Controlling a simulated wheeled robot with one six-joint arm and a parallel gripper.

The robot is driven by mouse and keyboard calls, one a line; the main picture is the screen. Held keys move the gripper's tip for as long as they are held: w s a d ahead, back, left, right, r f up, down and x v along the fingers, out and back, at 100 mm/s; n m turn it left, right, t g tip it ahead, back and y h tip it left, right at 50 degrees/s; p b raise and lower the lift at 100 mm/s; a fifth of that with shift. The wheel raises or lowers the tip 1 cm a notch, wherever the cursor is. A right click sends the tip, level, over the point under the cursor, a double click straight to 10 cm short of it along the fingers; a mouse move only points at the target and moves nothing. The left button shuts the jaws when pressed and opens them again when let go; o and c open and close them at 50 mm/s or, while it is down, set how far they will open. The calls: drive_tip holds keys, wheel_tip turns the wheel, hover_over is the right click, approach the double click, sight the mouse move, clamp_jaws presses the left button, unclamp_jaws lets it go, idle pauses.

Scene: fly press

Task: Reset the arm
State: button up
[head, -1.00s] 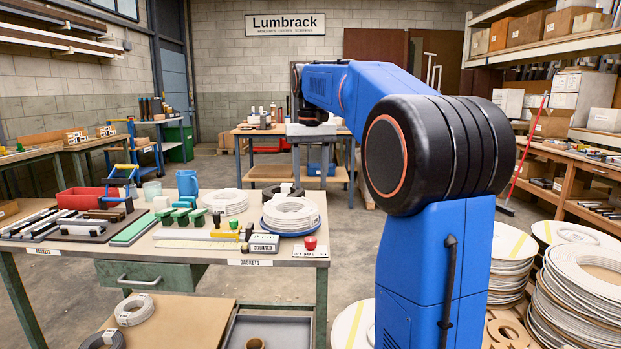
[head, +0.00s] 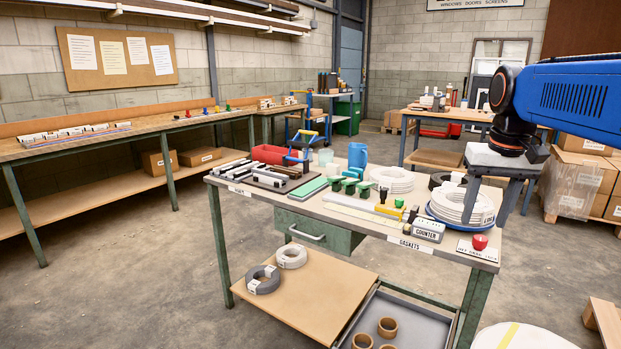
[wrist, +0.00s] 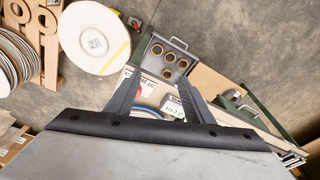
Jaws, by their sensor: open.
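My blue arm (head: 575,100) reaches in from the right edge of the head view. Its black wrist joint (head: 513,112) carries my grey gripper (head: 487,218), which points down near the right end of the workbench (head: 325,212). The two fingers are apart with nothing between them. In the wrist view my gripper (wrist: 161,74) shows two dark, spread fingers, with the bench and its lower tray beyond them. The fingers overlap the white coil (head: 462,205) in the head view; I cannot tell the gap between them.
The bench holds a counter box (head: 428,230), a red knob (head: 479,242), a blue jug (head: 357,155) and a red bin (head: 272,154). A drawer (head: 318,233) hangs below. Round stacks (wrist: 95,38) stand nearby. Floor at left (head: 130,270) is clear.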

drive_tip(key=s+a+f+n+t, duration=0.1)
drive_tip(key=s+a+f, duration=0.3)
drive_tip(key=s+f, duration=0.5)
drive_tip(key=s+a+f+n+t, duration=0.1)
drive_tip(key=s+a+f+t, duration=0.1)
drive_tip(key=s+f, duration=0.8)
drive_tip(key=shift+a+f+n, duration=0.15)
drive_tip(key=shift+a+n, duration=0.15)
drive_tip(key=shift+a, duration=0.6)
